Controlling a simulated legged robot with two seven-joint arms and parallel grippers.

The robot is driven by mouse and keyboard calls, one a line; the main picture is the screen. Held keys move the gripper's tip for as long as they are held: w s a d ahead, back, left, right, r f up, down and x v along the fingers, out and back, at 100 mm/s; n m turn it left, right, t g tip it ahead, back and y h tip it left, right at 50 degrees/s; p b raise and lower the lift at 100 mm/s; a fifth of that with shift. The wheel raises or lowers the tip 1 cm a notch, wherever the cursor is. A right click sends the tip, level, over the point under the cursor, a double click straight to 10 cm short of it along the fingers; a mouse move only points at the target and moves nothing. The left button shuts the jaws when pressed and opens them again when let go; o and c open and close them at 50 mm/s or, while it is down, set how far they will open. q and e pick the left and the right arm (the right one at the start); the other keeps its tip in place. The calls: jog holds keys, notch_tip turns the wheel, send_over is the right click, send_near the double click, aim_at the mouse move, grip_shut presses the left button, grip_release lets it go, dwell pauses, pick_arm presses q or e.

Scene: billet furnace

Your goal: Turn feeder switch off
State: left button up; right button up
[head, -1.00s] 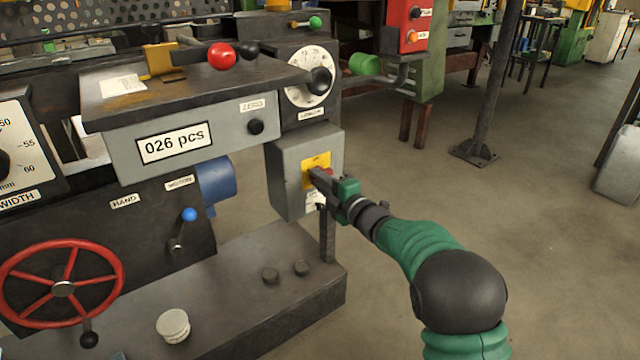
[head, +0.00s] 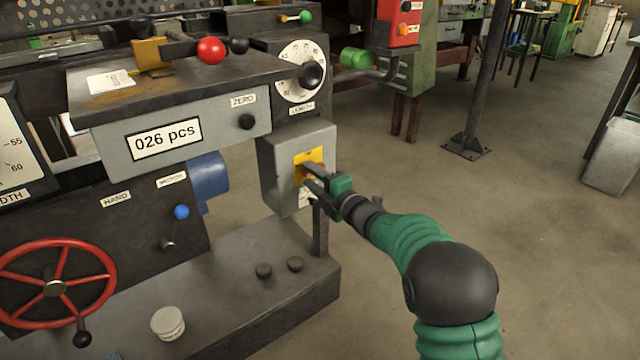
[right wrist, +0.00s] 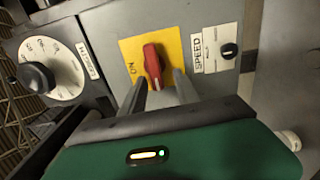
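The feeder switch is a red knob (right wrist: 153,65) on a yellow plate (right wrist: 128,48), on the front of a grey box. In the right wrist view its long grip runs nearly up and down, with the word ON to its left. In the head view the yellow plate (head: 308,155) shows, but the knob is mostly hidden behind my fingers. My right gripper (head: 310,177) is at the plate. My left gripper is not in view.
A black SPEED knob (right wrist: 230,50) sits beside the switch. A LENGTH dial (head: 302,72) is above the grey box (head: 283,170). A red handwheel (head: 55,288) and a blue-tipped lever (head: 181,212) are to the left.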

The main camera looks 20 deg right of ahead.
jog(key=p+v, duration=0.5)
jog(key=v, duration=1.1)
jog(key=shift+s, duration=0.3)
jog(key=shift+d, duration=0.1)
